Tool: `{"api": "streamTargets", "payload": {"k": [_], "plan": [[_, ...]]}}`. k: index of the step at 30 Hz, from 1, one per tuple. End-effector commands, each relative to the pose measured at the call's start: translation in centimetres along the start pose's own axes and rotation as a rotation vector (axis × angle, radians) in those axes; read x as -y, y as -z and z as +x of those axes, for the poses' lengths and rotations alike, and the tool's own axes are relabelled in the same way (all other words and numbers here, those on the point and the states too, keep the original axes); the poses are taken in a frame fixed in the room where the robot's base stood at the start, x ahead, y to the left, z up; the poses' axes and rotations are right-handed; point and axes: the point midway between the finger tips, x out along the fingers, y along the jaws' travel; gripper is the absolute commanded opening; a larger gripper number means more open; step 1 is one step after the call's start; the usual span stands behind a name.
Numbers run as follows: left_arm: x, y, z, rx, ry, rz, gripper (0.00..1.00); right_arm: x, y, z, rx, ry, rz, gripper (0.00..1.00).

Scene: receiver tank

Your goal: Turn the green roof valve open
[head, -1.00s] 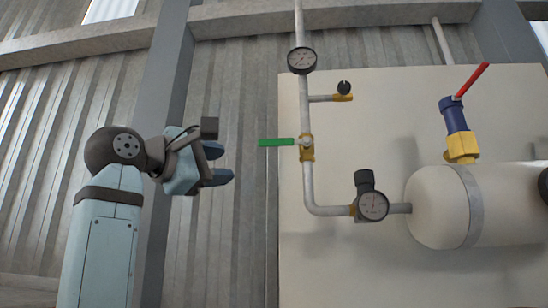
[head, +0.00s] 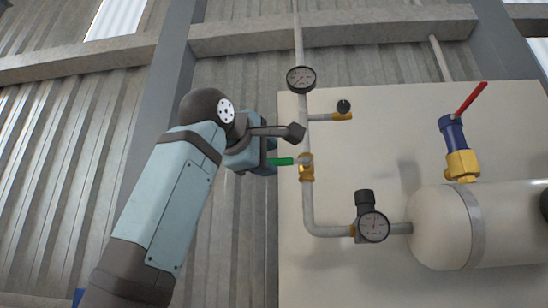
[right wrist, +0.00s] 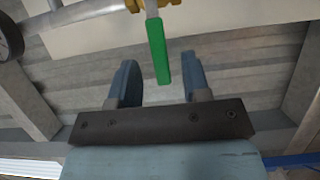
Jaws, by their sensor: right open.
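The green valve handle (head: 281,161) sticks out level to the left of its brass valve body (head: 306,168) on the vertical pipe. In the head view my right gripper (head: 270,151) is at the handle's left end and hides part of it. In the right wrist view the green handle (right wrist: 157,48) reaches down between the two blue fingers of my open right gripper (right wrist: 160,62). My left gripper is not in view.
A pressure gauge (head: 301,79) and a small brass tap (head: 342,112) are above the valve. A regulator with gauge (head: 372,225) is below right. The cream tank (head: 440,230) carries a blue valve with a red lever (head: 470,98). Corrugated wall lies left.

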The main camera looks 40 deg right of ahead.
Motion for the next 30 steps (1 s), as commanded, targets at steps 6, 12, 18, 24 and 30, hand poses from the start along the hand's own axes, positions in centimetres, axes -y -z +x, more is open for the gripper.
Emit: {"api": "streamTargets", "payload": {"k": [6,12,18,24,30], "plan": [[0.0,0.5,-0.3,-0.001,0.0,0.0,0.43,0.0,0.0,2.6,0.0,0.001,-0.001,0.44],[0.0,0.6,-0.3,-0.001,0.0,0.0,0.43,0.0,0.0,3.2,0.0,-0.001,-0.001,0.44],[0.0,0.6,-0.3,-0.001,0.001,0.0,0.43,0.0,0.0,3.2,0.0,-0.001,-0.001,0.39],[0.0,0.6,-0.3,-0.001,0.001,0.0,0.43,0.0,0.0,3.2,0.0,0.0,-0.001,0.0],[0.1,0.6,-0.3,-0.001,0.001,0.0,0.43,0.0,0.0,3.3,0.0,0.0,0.001,0.0]]}}
